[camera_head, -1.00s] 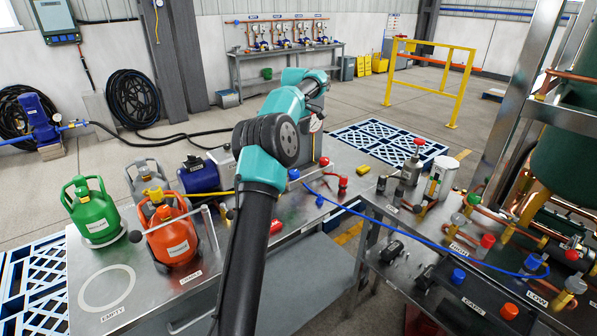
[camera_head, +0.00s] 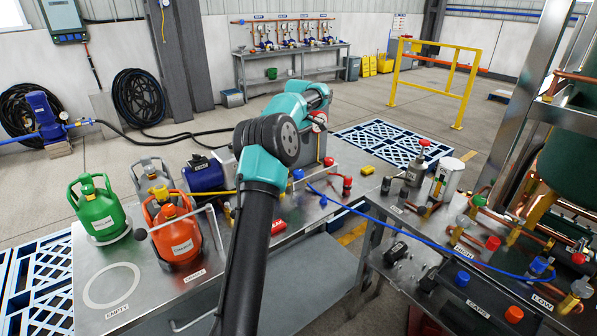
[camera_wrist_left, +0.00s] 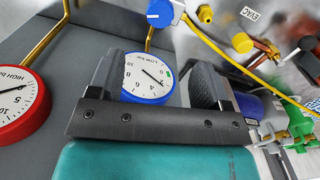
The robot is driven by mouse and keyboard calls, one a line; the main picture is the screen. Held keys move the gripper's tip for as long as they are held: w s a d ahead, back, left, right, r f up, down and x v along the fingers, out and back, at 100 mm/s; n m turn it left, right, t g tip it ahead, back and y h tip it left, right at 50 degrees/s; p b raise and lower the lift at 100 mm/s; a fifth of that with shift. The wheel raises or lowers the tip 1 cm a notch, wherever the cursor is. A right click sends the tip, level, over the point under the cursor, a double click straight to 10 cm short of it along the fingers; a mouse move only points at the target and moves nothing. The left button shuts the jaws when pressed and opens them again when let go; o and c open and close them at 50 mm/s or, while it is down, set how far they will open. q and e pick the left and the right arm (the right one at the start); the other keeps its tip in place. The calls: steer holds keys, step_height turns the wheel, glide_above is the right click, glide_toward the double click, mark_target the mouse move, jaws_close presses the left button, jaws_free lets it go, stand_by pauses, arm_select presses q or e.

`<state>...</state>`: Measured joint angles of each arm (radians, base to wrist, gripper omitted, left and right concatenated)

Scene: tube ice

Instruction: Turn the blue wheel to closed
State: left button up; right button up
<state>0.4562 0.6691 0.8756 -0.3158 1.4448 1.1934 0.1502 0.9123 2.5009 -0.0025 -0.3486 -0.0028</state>
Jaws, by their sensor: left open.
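A blue knob with a white mark (camera_wrist_left: 160,12) is at the top edge of the left wrist view, partly cut off. In the head view a blue knob (camera_head: 298,174) shows beside the gauge box, just right of my left arm. My left gripper (camera_wrist_left: 153,68) is open and empty. A blue-rimmed low-pressure gauge (camera_wrist_left: 147,80) shows between its fingers, below the marked knob. In the head view my arm hides the fingers.
A red-rimmed gauge (camera_wrist_left: 18,105) is left of the fingers. A yellow hose (camera_wrist_left: 235,65) runs to the right. On the bench stand a green cylinder (camera_head: 98,212) and an orange cylinder (camera_head: 175,232). A blue hose (camera_head: 400,225) crosses to the right bench.

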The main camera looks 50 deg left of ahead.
mark_target(298, 172)
arm_select(q)
step_height(298, 172, down, 12)
steer(key=shift+f, duration=0.1)
stand_by(0.4)
steer(key=shift+c, duration=0.3)
steer(key=c, duration=0.9)
steer(key=shift+o, duration=0.2)
